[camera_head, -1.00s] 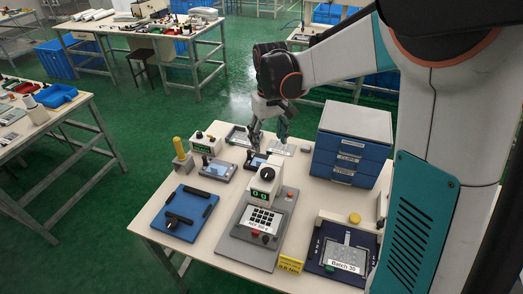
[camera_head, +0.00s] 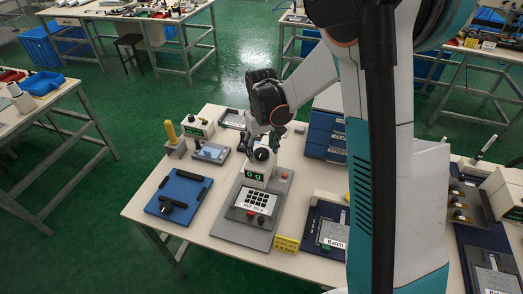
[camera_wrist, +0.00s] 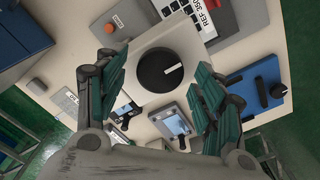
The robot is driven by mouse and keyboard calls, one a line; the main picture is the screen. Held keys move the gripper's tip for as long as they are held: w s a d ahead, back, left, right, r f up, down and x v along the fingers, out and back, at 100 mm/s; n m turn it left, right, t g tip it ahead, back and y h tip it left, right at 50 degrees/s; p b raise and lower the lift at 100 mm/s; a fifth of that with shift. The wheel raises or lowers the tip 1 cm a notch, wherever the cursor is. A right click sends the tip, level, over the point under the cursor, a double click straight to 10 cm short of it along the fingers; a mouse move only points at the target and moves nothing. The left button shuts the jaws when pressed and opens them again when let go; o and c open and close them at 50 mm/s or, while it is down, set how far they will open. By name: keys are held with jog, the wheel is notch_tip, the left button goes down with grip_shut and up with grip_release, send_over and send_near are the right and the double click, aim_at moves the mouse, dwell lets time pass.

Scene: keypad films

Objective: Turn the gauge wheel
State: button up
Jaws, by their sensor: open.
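The gauge wheel is a round black knob (camera_wrist: 160,75) with a white pointer line, on top of a white housing (camera_wrist: 192,50). In the head view the knob (camera_head: 262,154) sits on the gauge unit with a green display (camera_head: 254,175). My gripper (camera_wrist: 155,90) is open, with its teal-padded fingers on either side of the knob in the wrist view. A gap shows between each finger and the knob. In the head view my gripper (camera_head: 264,137) is just above and behind the knob; the arm partly hides what lies behind.
A grey keypad panel (camera_head: 238,228) lies in front of the unit. A blue plate with a black handle (camera_head: 187,183) lies to the left, a yellow sign (camera_head: 287,244) in front. Blue drawers (camera_head: 322,140) stand behind right.

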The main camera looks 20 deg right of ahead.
jog(key=shift+f, duration=0.2)
jog(key=shift+c, duration=0.4)
jog(key=c, duration=1)
